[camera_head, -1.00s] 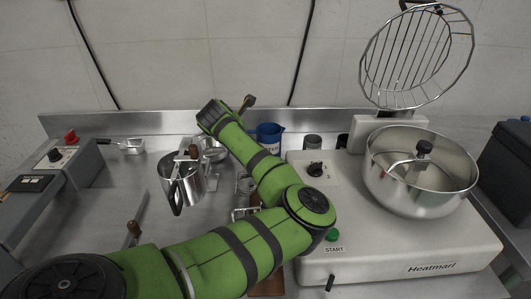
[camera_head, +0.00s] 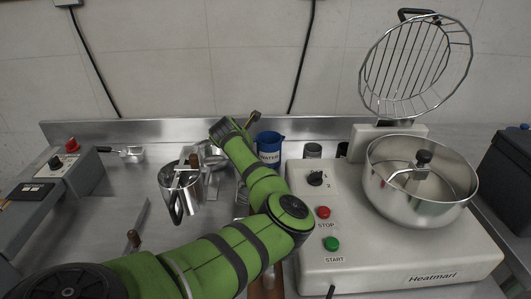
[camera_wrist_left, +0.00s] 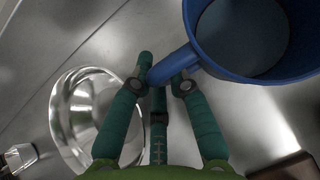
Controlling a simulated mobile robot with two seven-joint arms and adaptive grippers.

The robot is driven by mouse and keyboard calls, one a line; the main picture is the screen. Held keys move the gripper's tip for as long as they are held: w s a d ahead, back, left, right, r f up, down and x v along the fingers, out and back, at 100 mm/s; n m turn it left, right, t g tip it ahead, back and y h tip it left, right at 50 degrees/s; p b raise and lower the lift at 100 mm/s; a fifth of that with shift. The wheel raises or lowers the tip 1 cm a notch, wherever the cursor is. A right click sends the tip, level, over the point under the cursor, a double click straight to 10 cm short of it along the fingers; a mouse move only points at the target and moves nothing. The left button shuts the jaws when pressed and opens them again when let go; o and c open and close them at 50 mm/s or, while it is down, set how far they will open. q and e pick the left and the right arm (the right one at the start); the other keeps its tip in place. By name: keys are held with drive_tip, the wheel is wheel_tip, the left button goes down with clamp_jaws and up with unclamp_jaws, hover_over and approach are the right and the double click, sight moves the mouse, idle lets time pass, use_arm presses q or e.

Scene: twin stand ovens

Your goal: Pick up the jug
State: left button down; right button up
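The blue jug (camera_head: 269,150), labelled WATER, stands upright on the steel counter behind my left forearm, left of the white machine. In the left wrist view the jug (camera_wrist_left: 252,78) fills the upper right, seen from above, and its handle points toward my fingers. My left gripper (camera_wrist_left: 162,72) is open, with green fingers on either side of the handle's end; I cannot tell whether they touch it. In the head view my left wrist hides most of this gripper. My right gripper is out of view.
A steel bowl (camera_wrist_left: 75,115) lies close beside my left fingers. A steel pitcher (camera_head: 181,190) stands left of my arm. The white machine (camera_head: 330,240) with a steel pot (camera_head: 415,195) and raised wire guard (camera_head: 415,65) takes up the right. A wall (camera_head: 250,60) closes off the back.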

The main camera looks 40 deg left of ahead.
use_arm(q)
drive_tip(key=shift+r, duration=0.1)
drive_tip(key=shift+w+r, duration=0.1)
drive_tip(key=shift+r, duration=0.3)
drive_tip(key=r, duration=0.2)
drive_tip(key=d+r, duration=0.1)
drive_tip(key=shift+w+r, duration=0.3)
drive_tip(key=shift+r, duration=0.05)
drive_tip(key=w+d+r, duration=0.4)
drive_tip(key=d+r, duration=0.2)
drive_tip(key=d, duration=0.3)
drive_tip(key=shift+w+d+r+b, duration=0.15)
drive_tip(key=shift+w+r+b, duration=0.1)
drive_tip(key=shift+w+b, duration=0.15)
